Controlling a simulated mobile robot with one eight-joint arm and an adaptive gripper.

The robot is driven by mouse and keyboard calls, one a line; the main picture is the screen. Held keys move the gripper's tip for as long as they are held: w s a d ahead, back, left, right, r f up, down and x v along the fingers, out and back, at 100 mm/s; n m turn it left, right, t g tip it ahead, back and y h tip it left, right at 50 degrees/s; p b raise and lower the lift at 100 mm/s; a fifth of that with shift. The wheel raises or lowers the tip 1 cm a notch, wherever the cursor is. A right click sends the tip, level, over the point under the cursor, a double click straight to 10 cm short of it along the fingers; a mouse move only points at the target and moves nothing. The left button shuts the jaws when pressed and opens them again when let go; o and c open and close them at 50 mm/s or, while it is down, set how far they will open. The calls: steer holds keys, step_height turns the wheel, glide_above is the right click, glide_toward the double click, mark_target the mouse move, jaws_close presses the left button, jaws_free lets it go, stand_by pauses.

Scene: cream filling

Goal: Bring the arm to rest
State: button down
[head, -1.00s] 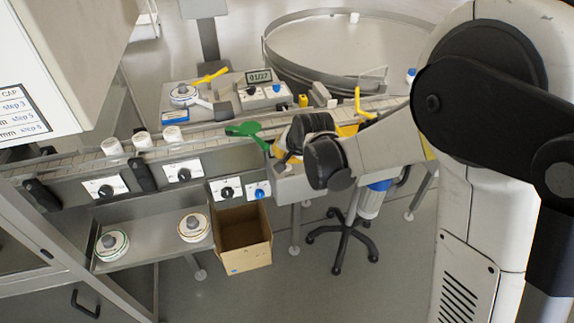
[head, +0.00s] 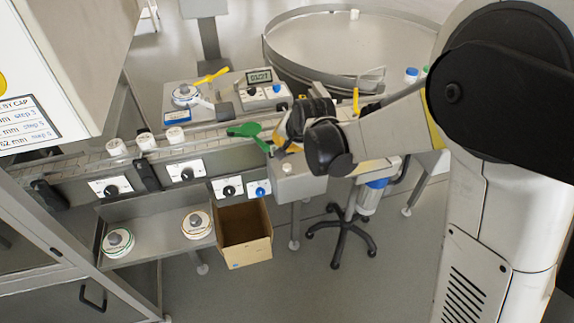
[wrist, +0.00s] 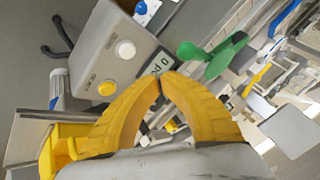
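My gripper (wrist: 161,80) shows in the wrist view as two yellow fingers whose tips meet, with nothing seen between them. In the head view my arm reaches left from the right side, bent, over the conveyor's near edge. There the gripper is mostly hidden behind my dark wrist joints, with only a bit of yellow showing. A green paddle-shaped part (head: 245,130) is just left of the gripper; it also shows beyond the fingertips in the wrist view (wrist: 208,56). A grey control box (wrist: 120,50) with buttons and a display lies close to the fingers.
A conveyor (head: 205,133) carries several white jars at left. A round turntable (head: 350,45) stands behind. Below are a shelf (head: 155,235) with two round parts, an open cardboard box (head: 248,262) and a wheeled stool base (head: 345,235). Open floor lies in front.

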stand_by(0.3)
steer(key=s+d+r+n+h, duration=0.1)
steer(key=s+d+r, duration=0.55)
steer(key=s, duration=0.25)
steer(key=s+d+r+n+h, duration=0.1)
steer(key=s+d+r+n, duration=0.1)
steer(key=s+d+r, duration=0.5)
steer(key=s+d+f, duration=0.1)
steer(key=s+d, duration=0.1)
steer(key=s, duration=0.4)
steer(key=s+d+f+n, duration=0.1)
steer(key=s+d+f, duration=0.1)
steer(key=s, duration=0.4)
steer(key=shift+d+h, duration=0.4)
steer(key=shift+d, duration=0.3)
